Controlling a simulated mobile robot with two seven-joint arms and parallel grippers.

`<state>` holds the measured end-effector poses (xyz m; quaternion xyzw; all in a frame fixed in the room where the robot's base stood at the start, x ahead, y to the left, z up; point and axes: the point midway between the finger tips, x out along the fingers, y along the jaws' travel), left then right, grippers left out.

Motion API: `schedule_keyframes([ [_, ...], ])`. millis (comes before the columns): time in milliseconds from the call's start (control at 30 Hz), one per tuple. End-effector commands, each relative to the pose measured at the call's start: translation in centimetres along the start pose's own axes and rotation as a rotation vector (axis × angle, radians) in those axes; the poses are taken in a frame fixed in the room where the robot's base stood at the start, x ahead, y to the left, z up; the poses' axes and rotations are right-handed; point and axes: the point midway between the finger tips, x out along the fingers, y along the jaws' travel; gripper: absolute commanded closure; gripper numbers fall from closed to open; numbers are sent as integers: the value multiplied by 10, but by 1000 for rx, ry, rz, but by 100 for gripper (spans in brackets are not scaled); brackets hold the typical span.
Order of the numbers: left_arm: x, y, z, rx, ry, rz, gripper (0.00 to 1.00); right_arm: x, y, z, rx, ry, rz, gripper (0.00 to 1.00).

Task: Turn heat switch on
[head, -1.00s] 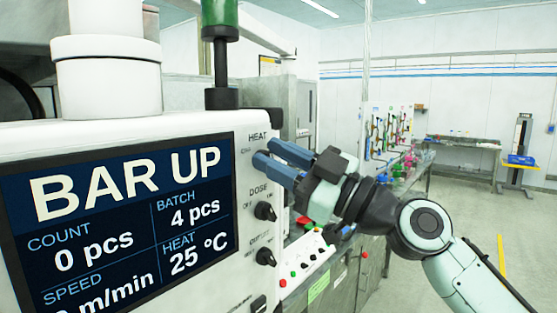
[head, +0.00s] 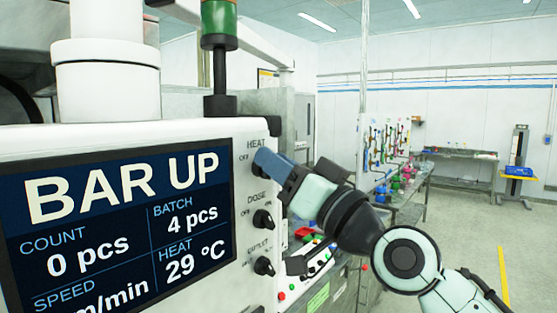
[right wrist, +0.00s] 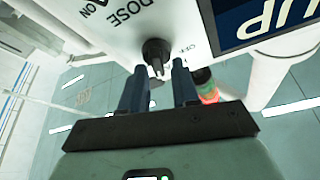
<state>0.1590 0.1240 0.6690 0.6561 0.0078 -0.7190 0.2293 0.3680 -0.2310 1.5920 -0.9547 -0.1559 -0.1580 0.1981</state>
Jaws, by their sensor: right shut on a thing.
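The machine's front panel (head: 246,190) carries black knobs at its right edge. My right gripper (head: 262,160) is at the top one, the heat switch, under the HEAT label, and mostly hides it in the head view. In the right wrist view the black heat switch (right wrist: 156,50) shows at the tips of my right gripper (right wrist: 160,67), which is shut on it. The knob's exact angle is hard to read. The display (head: 120,225) reads BAR UP, with HEAT at 29 °C. My left gripper is not in view.
The dose knob (head: 262,219) sits just below my right gripper, and another black knob (head: 264,266) is below that. A green-topped signal post (head: 219,45) rises above the panel. Workbenches stand further back; the floor (head: 460,235) at right is open.

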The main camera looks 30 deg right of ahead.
Motion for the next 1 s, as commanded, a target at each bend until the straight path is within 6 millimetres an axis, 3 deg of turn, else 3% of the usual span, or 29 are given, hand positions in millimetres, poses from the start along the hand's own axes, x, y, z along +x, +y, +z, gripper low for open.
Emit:
schedule_keyframes([
  [300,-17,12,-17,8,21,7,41,1,1,0,143,-5,62,100],
  [933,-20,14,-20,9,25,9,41,1,2,2,190,-7,77,100],
  [967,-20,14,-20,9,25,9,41,1,2,2,190,-7,77,63],
  [1000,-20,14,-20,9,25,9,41,1,2,2,190,-7,77,50],
])
